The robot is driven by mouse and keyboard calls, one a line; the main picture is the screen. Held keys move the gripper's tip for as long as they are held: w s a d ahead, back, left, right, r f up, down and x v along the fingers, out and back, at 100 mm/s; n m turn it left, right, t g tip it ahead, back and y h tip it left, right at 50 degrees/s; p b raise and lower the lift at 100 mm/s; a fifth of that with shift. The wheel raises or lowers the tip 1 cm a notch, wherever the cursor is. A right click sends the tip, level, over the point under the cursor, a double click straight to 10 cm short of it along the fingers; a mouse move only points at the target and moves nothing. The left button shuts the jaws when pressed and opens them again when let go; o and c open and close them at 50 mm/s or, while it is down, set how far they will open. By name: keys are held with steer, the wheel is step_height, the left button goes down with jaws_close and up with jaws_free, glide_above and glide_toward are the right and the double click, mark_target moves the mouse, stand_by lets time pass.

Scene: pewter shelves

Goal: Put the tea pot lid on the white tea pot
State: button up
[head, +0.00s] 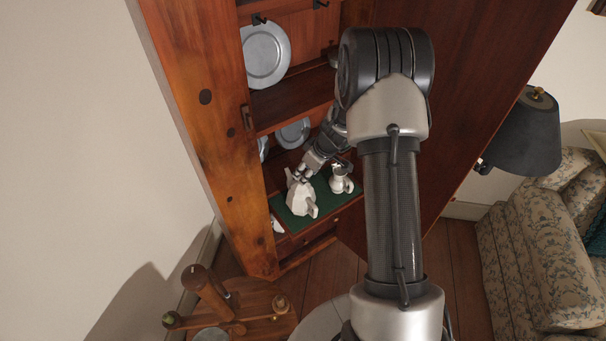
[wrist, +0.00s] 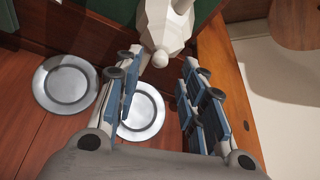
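The white tea pot (head: 300,201) stands on a green mat in the cabinet. My gripper (head: 301,174) is just above and behind its top in the head view. In the wrist view, my gripper (wrist: 160,62) has its fingers wide apart, with visible gaps on both sides of a small round white knob (wrist: 160,59). This knob lies in line with a white faceted body (wrist: 163,28) at the top of that view. I cannot tell whether the knob belongs to a separate lid. No separate lid can be made out clearly.
A small white pitcher (head: 341,181) stands right of the tea pot on the green mat (head: 325,205). A partly hidden white object (head: 277,225) lies at the mat's left edge. Pewter plates (head: 266,55) stand on the shelves. The cabinet's left post (head: 205,120) and the upper shelf (head: 293,105) bound the space.

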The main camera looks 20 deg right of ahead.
steer(key=s+a+r+m, duration=0.1)
steer(key=s+a+r, duration=0.35)
steer(key=r, duration=0.45)
steer(key=s+a+r+p, duration=0.1)
steer(key=s+a+r, duration=0.3)
steer(key=r, duration=0.5)
steer(key=s+a+r+m, duration=0.1)
steer(key=s+a+r, duration=0.1)
steer(key=s+r, duration=0.5)
steer(key=s+a+r+m+h, duration=0.1)
steer(key=s+r, duration=0.2)
steer(key=s, duration=0.5)
steer(key=s+a+r+m+h, duration=0.1)
steer(key=s+r+m, duration=0.1)
steer(key=s, duration=0.6)
steer(key=shift+s+r+t, duration=0.3)
steer(key=shift+s+r, duration=0.05)
steer(key=shift+r, duration=0.5)
